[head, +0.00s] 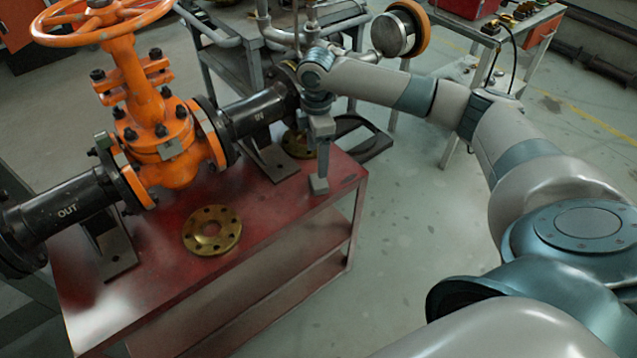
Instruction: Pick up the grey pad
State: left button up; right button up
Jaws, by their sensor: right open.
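My right gripper (318,183) hangs pointing down over the right end of the red table (215,268). Its grey finger reaches close to the tabletop near the right edge; I cannot tell if it touches. The jaws are open, and I see nothing held between them. I cannot make out a separate grey pad with certainty; it may be hidden by the gripper or too like it in colour. My left gripper is not in view.
An orange gate valve (160,120) with a handwheel and black pipes (65,205) stands along the table's back. A brass flange (212,230) lies in front, and another (298,143) lies behind my right gripper. The front right tabletop is bare.

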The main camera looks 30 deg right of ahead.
aim_at(319, 181)
notch_tip(319, 181, down, 3)
jog(key=shift+r, duration=0.15)
jog(key=shift+f, duration=0.55)
jog(key=shift+s+f, duration=0.1)
jog(key=shift+f, duration=0.35)
jog(key=f, duration=0.3)
jog(key=shift+s+p, duration=0.2)
jog(key=shift+p, duration=0.1)
jog(key=shift+f, duration=0.7)
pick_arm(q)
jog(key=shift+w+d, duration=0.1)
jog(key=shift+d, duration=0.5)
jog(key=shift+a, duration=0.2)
